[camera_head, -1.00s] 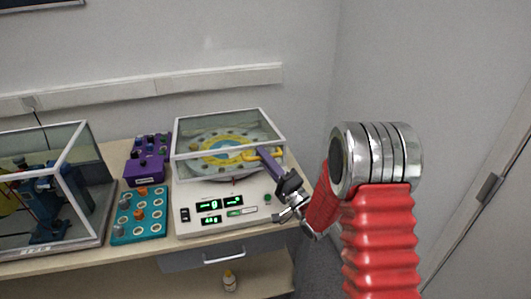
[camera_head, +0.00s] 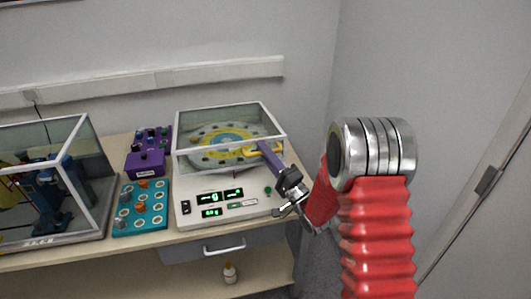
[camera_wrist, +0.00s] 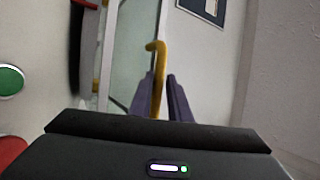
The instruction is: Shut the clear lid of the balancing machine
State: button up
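The balancing machine (camera_head: 250,203) is a white unit with green number displays, on the bench. Its clear lid (camera_head: 195,163), a white-framed box, sits over a disc (camera_head: 205,149) with a yellow ring. The lid looks low over the disc; I cannot tell whether its front edge touches the machine. My gripper (camera_head: 265,150) reaches in from the right to the lid's front right. Its purple fingers are on either side of the lid's yellow handle (camera_head: 252,153). In the wrist view the hooked yellow handle (camera_wrist: 157,65) fills the gap between the fingers (camera_wrist: 160,98).
A teal tray (camera_head: 129,222) with holes and knobs stands left of the machine, with a purple box (camera_head: 146,162) behind it. A glass enclosure (camera_head: 75,232) is farther left. Walls stand behind and right.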

jog(key=shift+w+f, duration=0.1)
jog(key=shift+f, duration=0.1)
jog(key=shift+s+d+f, duration=0.25)
jog(key=shift+s, duration=0.1)
jog(key=v, duration=1.3)
jog(key=shift+r, duration=0.2)
